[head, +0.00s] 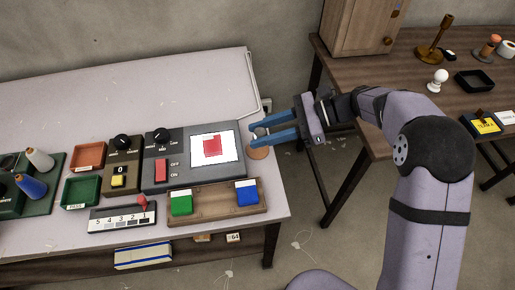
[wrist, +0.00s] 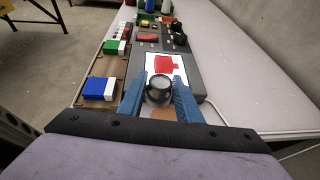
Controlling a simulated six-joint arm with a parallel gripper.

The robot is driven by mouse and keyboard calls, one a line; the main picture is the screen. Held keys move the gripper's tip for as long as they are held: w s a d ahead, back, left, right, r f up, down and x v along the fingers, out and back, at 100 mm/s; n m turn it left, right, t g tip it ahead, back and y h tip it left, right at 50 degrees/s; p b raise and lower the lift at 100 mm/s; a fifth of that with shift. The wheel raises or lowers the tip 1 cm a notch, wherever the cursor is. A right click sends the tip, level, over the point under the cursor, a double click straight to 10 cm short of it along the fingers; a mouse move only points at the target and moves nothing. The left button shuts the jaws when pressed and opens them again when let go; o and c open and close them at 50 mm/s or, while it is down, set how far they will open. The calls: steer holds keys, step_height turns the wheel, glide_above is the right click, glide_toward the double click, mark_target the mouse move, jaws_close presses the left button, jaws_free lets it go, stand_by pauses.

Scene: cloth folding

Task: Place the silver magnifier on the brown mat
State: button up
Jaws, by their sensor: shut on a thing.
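My gripper (head: 255,134) reaches in over the right end of the pale bench, its two blue fingers pointing left. In the wrist view my gripper (wrist: 162,88) is shut on the magnifier (wrist: 159,87), a small round piece with a dark silver rim and a pale lens. In the head view the fingers mostly hide it. The brown mat (head: 259,153) is a small round disc on the bench just below the fingers in the head view. Part of it also shows beneath the magnifier in the wrist view (wrist: 163,114). I cannot tell whether the magnifier touches the mat.
A grey control panel (head: 185,178) with a white screen and red square lies left of the mat. A wooden tray (head: 215,208) with green and blue blocks is in front. A cable runs along the bench's right edge. A dark wooden table (head: 420,70) stands at right.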

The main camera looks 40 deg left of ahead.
mark_target(260, 149)
steer(key=shift+m+t+y, duration=0.5)
steer(key=shift+m+t, duration=0.2)
steer(key=shift+w+a+f, duration=0.3)
steer(key=shift+a+f, duration=0.1)
steer(key=shift+f, duration=0.85)
steer(key=shift+w+a+f, duration=0.25)
steer(key=shift+a+f, duration=0.1)
steer(key=shift+f, duration=0.9)
steer(key=shift+w+a+f, duration=0.3)
steer(key=shift+a+f, duration=0.1)
steer(key=shift+f, duration=0.85)
steer(key=shift+f, duration=0.1)
steer(key=o, duration=0.7)
steer(key=shift+o, duration=0.5)
steer(key=shift+r, duration=0.2)
steer(key=shift+w+d, duration=0.2)
steer(key=v, duration=1.1)
steer(key=shift+d+r+b, duration=0.15)
steer(key=shift+b, duration=0.3)
